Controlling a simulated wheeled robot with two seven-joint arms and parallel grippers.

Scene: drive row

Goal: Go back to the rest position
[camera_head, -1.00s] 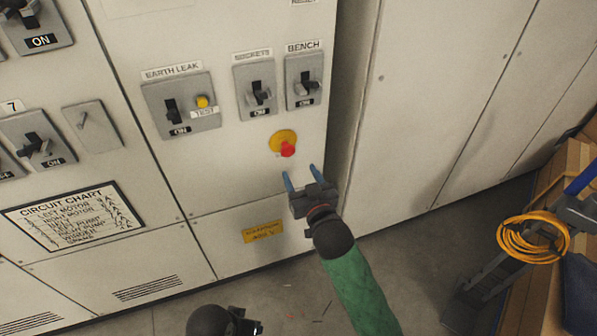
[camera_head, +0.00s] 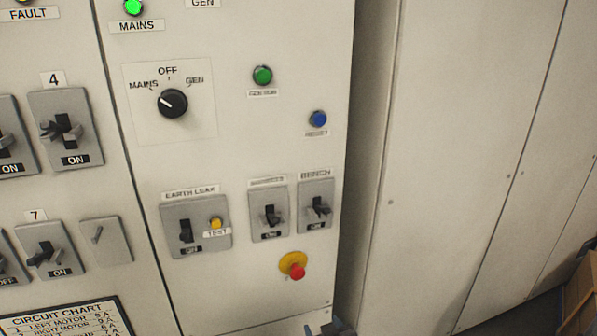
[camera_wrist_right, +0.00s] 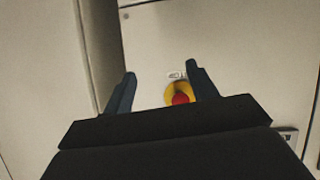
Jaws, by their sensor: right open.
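My right gripper (camera_head: 328,328) shows only in part at the bottom edge of the head view, just below the red emergency button (camera_head: 297,271) on its yellow disc. In the right wrist view my right gripper (camera_wrist_right: 160,85) has its two blue fingers apart with nothing between them. The red button (camera_wrist_right: 180,99) on its yellow disc appears beyond the fingers, on the cabinet face. A gap between gripper and panel seems to remain, but its size is hard to tell. My left gripper is not in view.
The control cabinet (camera_head: 270,150) carries a rotary selector (camera_head: 172,103) pointing towards MAINS, a green lamp (camera_head: 262,75), a blue reset button (camera_head: 318,118) and several breakers. Plain cabinet doors (camera_head: 440,150) stand to the right. A wooden box (camera_head: 580,295) is at the lower right.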

